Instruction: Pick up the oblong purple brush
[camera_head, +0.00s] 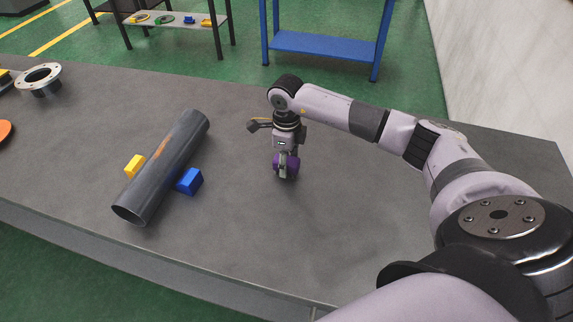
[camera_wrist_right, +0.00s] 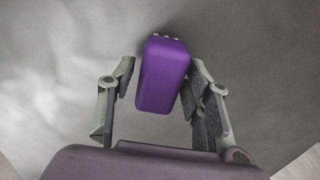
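The oblong purple brush (camera_head: 292,166) is at the middle of the grey table, partly hidden behind my right gripper (camera_head: 286,170). In the right wrist view, the brush (camera_wrist_right: 163,75) lies between the two fingers of my right gripper (camera_wrist_right: 162,85), slightly tilted, with pale bristle tips at its far end. A narrow gap shows between the left finger and the brush. The right finger is very close to the brush; I cannot tell if it touches. The gripper is open around the brush. My left gripper is not in view.
A dark grey pipe (camera_head: 165,165) lies left of the gripper on the table (camera_head: 235,225), with a yellow block (camera_head: 134,166) and a blue block (camera_head: 190,181) beside it. A flanged cylinder (camera_head: 40,79) stands far left. The table right of the gripper is clear.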

